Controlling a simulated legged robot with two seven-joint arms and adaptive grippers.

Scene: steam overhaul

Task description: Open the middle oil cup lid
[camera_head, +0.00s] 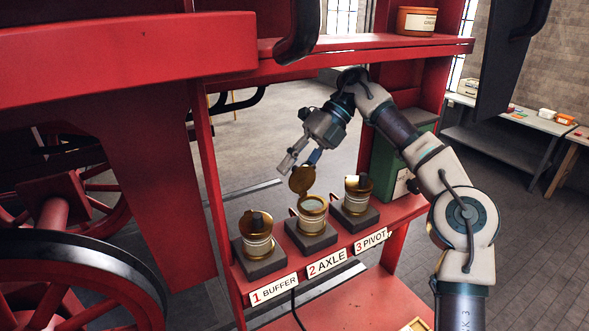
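The middle oil cup (312,213), a pale cup with brass rims, sits on a dark block above the label "2 AXLE". Its round brass lid (301,181) stands tilted up at the back of the cup, and the cup's pale inside shows. My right gripper (299,163) is just above the raised lid, pointing down. Its two fingers are spread apart with nothing between them; I cannot tell whether a fingertip touches the lid. My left gripper is out of view.
Red posts and an upper red shelf frame the space.

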